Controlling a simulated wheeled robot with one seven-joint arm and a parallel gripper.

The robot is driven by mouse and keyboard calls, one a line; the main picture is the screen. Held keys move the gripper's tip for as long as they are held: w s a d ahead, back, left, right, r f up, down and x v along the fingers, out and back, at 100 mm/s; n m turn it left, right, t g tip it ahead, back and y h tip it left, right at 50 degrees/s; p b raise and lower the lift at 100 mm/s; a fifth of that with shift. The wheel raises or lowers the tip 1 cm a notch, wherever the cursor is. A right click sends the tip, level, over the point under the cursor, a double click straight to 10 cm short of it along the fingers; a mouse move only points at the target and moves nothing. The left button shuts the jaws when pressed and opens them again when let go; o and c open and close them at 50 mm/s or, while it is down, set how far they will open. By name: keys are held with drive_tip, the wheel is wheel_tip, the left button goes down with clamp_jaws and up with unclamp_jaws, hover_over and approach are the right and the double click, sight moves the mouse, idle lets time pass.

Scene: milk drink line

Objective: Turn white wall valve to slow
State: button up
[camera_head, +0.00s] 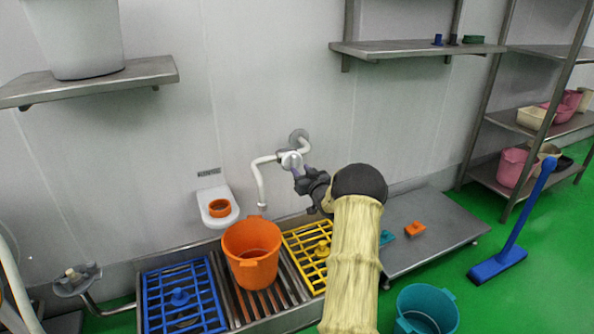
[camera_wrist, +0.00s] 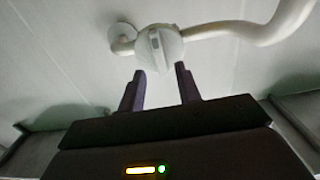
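The white wall valve (camera_head: 290,159) sits on a white pipe fixed to the wall, above the sink. Its spout (camera_head: 261,180) bends left and down. In the wrist view the round valve knob (camera_wrist: 158,46) has a raised ridge with a dark mark. My gripper (camera_head: 300,174) is just right of and below the valve. In the wrist view its two purple fingers (camera_wrist: 161,70) are spread apart and empty. The fingertips lie just below the knob in the picture; I cannot tell whether they touch it. No flow setting label is readable.
An orange bucket (camera_head: 251,266) stands on the sink grate below, between a blue rack (camera_head: 151,298) and a yellow rack (camera_head: 298,244). A white wall holder (camera_head: 204,196) with an orange ring is left of the spout. A metal shelf (camera_head: 395,48) is above right.

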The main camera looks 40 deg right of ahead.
sight(295, 164)
drive_tip(key=shift+b+x, duration=0.45)
drive_tip(key=shift+x, duration=1.55)
clamp_jaws()
